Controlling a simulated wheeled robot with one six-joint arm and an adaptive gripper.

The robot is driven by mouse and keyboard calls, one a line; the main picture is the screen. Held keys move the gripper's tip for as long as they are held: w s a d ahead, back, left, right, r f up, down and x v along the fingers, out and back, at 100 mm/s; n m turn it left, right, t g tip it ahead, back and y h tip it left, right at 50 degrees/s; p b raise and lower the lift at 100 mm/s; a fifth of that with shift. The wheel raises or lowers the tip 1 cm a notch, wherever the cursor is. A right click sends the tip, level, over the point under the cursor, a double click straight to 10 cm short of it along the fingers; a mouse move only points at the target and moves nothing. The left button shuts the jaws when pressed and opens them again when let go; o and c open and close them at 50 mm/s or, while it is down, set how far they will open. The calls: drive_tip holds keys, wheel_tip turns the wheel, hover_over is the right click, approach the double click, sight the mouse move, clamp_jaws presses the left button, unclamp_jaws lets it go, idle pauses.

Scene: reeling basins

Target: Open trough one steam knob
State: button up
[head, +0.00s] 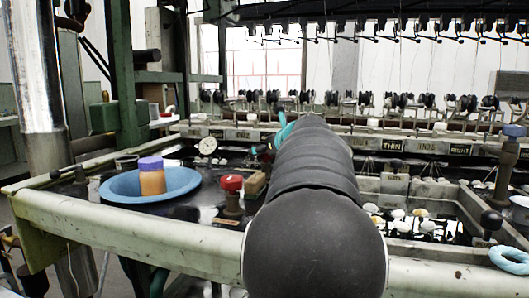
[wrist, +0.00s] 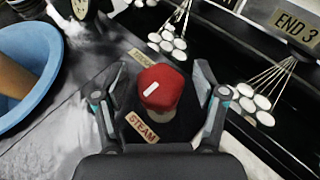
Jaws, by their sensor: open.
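The steam knob (head: 231,184) is a red cap on a dark post, left of my arm in the head view. In the wrist view the red knob (wrist: 162,88) has a white mark on top. A tan "STEAM" label (wrist: 142,128) lies just below it. My gripper (wrist: 160,76) is open, with one finger on each side of the knob. Gaps show between the fingers and the knob, and I cannot tell how far above it they are. In the head view my dark arm hides the gripper.
A blue bowl (head: 122,188) with a purple-lidded orange jar (head: 151,178) stands left of the knob. A round dial gauge (head: 207,146) stands behind it. A basin with white cocoons (head: 398,221) lies right of my arm. Thread fans and cocoons (wrist: 252,102) lie right of the gripper.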

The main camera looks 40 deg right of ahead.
drive_tip(key=c, duration=1.1)
drive_tip(key=shift+c, duration=0.3)
